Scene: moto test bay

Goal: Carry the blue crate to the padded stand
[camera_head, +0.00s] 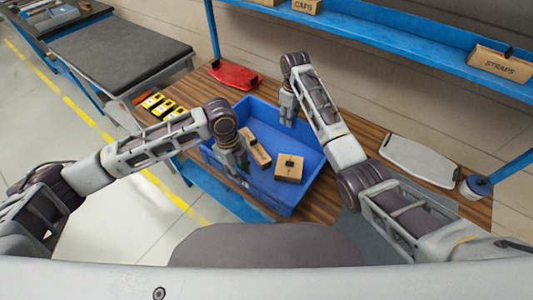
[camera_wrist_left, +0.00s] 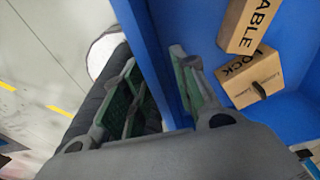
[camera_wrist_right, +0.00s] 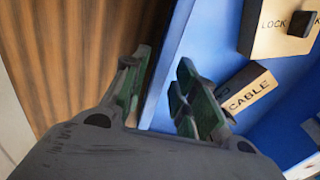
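The blue crate (camera_head: 303,142) sits on a wooden bench, holding a CABLE box (camera_head: 256,146) and a LOCK box (camera_head: 289,168). My left gripper (camera_head: 238,172) is at its near-left wall. In the left wrist view the open fingers (camera_wrist_left: 158,92) stand either side of the crate wall (camera_wrist_left: 150,35). My right gripper (camera_head: 288,112) is at the far wall. In the right wrist view its open fingers (camera_wrist_right: 160,95) also straddle the wall (camera_wrist_right: 172,55). Contact with the wall is unclear. The padded stand (camera_head: 120,52), with a dark grey cushioned top, is at the upper left.
On the bench (camera_head: 345,190) are a red item (camera_head: 234,76), several yellow-black items (camera_head: 163,106), a pale tray (camera_head: 420,160) and a cup (camera_head: 475,187). A blue shelf (camera_head: 400,30) with boxes runs behind. Open floor with a yellow line (camera_head: 80,110) lies left.

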